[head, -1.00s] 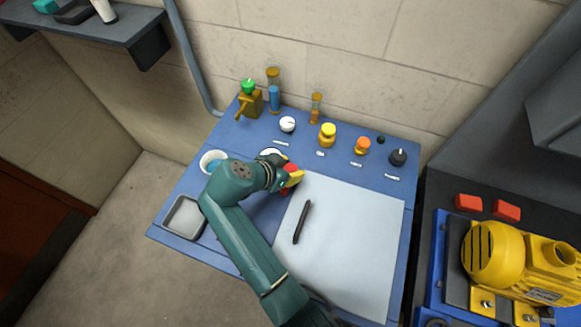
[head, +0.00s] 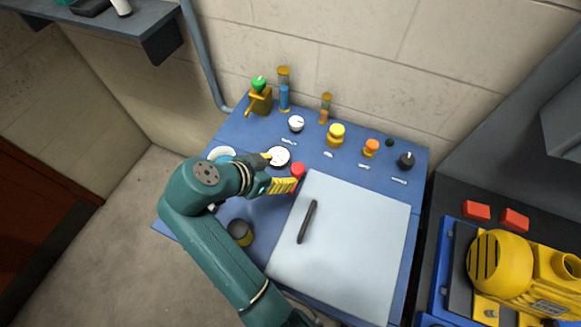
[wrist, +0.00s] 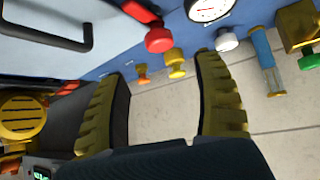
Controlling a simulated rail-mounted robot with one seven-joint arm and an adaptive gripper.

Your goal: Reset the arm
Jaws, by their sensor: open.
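My gripper (head: 276,172) is open and empty above the left part of the blue panel (head: 250,211). Its yellow-padded fingers also show spread apart in the wrist view (wrist: 165,105). In the head view one finger lies beside a red knob (head: 298,170), and a round white gauge (head: 279,156) is just behind the fingers. In the wrist view the red knob (wrist: 159,39) is beyond the gap between the fingers, apart from them. My forearm hides part of the panel's left side.
A row of knobs, with a yellow one (head: 336,135) and an orange one (head: 371,147), stands along the panel's back. A pale lid (head: 350,240) with a black handle (head: 307,221) covers its right front. A yellow motor (head: 497,262) stands at right. A shelf (head: 130,22) is upper left.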

